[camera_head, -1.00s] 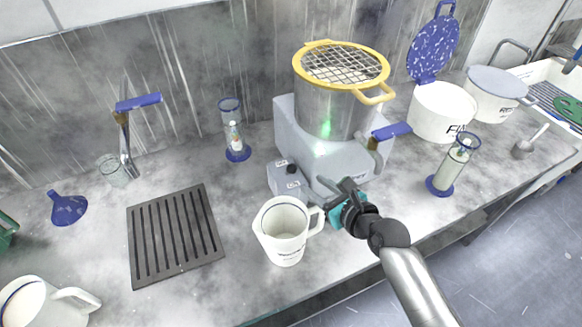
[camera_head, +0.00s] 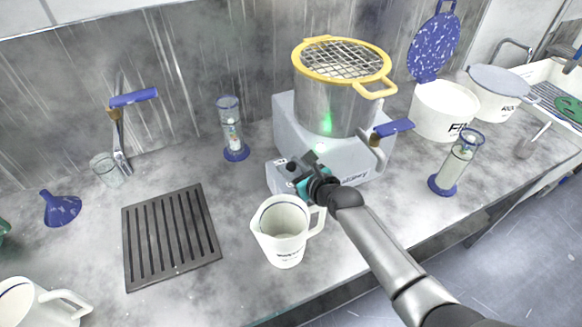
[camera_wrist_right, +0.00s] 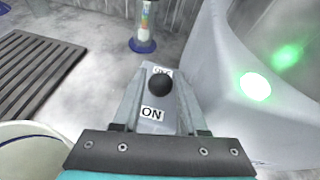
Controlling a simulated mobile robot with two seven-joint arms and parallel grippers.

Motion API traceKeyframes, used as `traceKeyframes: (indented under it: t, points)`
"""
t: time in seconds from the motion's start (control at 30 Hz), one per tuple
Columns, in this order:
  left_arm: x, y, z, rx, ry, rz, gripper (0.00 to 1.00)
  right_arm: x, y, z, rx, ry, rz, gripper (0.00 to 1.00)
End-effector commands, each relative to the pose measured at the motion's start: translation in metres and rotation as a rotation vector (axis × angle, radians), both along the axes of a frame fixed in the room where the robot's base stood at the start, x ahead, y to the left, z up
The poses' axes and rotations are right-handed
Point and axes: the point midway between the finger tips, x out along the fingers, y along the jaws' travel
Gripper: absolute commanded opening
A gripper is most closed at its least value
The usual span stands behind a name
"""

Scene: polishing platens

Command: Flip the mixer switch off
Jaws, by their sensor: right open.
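The mixer (camera_head: 290,120) is a grey-white machine with a steel pot (camera_head: 325,108) on it. Its switch box (camera_head: 277,178) sticks out at the front left. In the right wrist view a black ball-tipped switch lever (camera_wrist_right: 160,85) stands on the box, with an ON label (camera_wrist_right: 152,114) on the near side and a partly hidden label (camera_wrist_right: 162,70) behind the ball. My right gripper (camera_head: 298,168) is open at the box; in the wrist view its fingers lie on both sides of the lever. I cannot tell if they touch it. A green light (camera_wrist_right: 256,87) glows on the mixer. My left gripper is not in view.
A white jug (camera_head: 282,235) stands close in front of the switch box, below my right arm. A dark slotted grate (camera_head: 170,240) lies at left. A blue-based cylinder (camera_head: 233,135) stands behind the box, another (camera_head: 455,165) at right.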

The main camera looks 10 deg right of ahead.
Motion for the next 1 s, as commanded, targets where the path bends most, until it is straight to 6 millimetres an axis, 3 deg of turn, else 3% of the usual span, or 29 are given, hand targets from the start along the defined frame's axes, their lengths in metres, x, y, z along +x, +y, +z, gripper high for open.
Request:
traceKeyframes:
  t: [0.23, 0.6, 1.0]
  points:
    - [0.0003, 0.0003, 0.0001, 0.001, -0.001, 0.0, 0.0, 0.0004, 0.0004, 0.0004, 0.0, -0.001, 0.0, 0.41]
    - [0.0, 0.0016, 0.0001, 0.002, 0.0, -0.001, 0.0, 0.0001, 0.0001, 0.0004, 0.0, 0.0, 0.0, 0.0]
    - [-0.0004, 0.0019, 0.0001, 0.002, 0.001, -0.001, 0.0, 0.0001, -0.0001, 0.0001, 0.0, 0.0, 0.0, 0.0]
